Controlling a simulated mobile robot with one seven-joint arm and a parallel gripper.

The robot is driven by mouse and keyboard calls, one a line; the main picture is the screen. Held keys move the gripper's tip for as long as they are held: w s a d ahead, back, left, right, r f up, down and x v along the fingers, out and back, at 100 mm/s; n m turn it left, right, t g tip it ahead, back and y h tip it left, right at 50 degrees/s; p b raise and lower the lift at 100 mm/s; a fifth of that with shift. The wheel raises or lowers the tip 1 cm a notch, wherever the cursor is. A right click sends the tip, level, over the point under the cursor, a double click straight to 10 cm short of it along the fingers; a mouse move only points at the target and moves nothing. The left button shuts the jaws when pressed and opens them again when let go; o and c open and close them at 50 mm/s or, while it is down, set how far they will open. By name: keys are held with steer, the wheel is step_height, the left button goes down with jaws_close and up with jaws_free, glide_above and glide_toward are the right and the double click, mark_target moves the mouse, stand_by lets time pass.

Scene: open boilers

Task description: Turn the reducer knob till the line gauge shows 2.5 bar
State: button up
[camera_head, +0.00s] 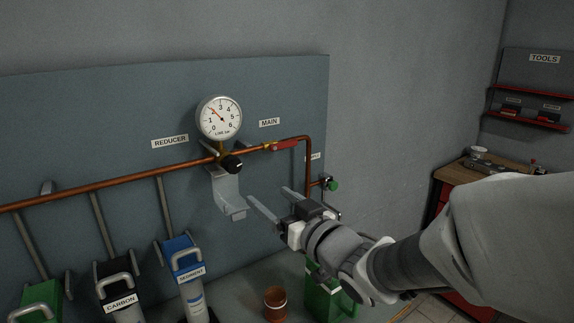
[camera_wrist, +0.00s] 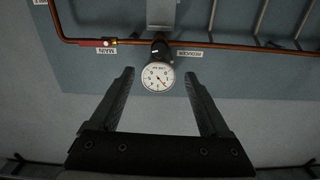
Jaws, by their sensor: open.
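The round white line gauge (camera_head: 219,117) stands on the copper pipe at the wall panel. Its needle points up and left, at roughly 2; the exact value is too small to read. The black reducer knob (camera_head: 232,164) sits just below it, right of the REDUCER label (camera_head: 170,142). My gripper (camera_head: 267,195) is open and empty, below and right of the knob, apart from it. In the wrist view the gauge (camera_wrist: 158,78) appears upside down between my open fingers (camera_wrist: 159,73), with the knob (camera_wrist: 160,49) beyond it.
A grey bracket (camera_head: 229,196) hangs below the knob. A red-handled valve (camera_head: 286,145) sits on the pipe under the MAIN label (camera_head: 269,123). A green knob (camera_head: 333,185) lies right of it. Canisters (camera_head: 186,262) hang lower left; a copper cup (camera_head: 275,303) stands below.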

mark_target(234, 169)
steer(key=p+x, duration=0.2)
steer(key=x, duration=1.5)
steer(key=shift+w+a, duration=0.1)
steer(key=shift+w, duration=0.05)
jaws_close()
steer(key=shift+f+m+b, duration=0.1)
steer(key=shift+m+b, duration=0.4)
steer(key=shift+m, duration=0.5)
steer(key=shift+a+m+b, duration=0.1)
steer(key=shift+m+b, duration=0.35)
steer(key=shift+m, duration=1.45)
